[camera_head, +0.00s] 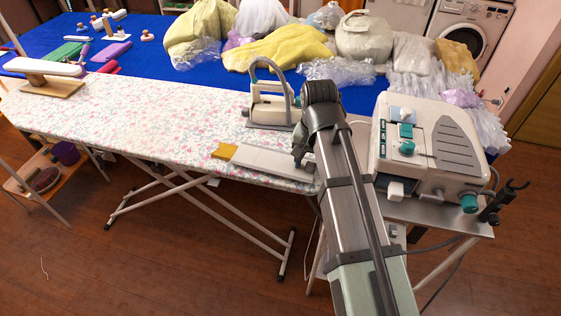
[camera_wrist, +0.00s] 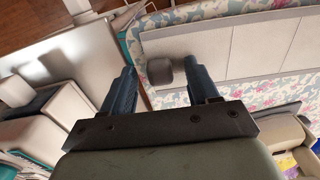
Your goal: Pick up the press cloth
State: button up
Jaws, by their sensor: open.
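No piece in view is clearly the press cloth; I cannot tell which it is. A flat, pale grey panelled piece (camera_head: 262,160) with an ochre end (camera_head: 224,152) lies along the front edge of the floral ironing board (camera_head: 120,118). The panelled piece also shows in the wrist view (camera_wrist: 205,52), with seams across it. My gripper (camera_wrist: 160,76) is open over the right end of the board. A small dark grey rounded block (camera_wrist: 160,71) shows between its fingers; I see no contact.
A steam unit (camera_head: 428,145) stands right of my arm. Bagged garments (camera_head: 280,50) crowd the blue table (camera_head: 155,50) behind. A small padded board (camera_head: 42,70) stands at the left end.

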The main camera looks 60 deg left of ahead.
grip_shut()
dwell(0.5)
jog(key=shift+r, duration=0.15)
notch_tip(320, 180, up, 10)
dwell(0.6)
jog(key=shift+s, duration=0.1)
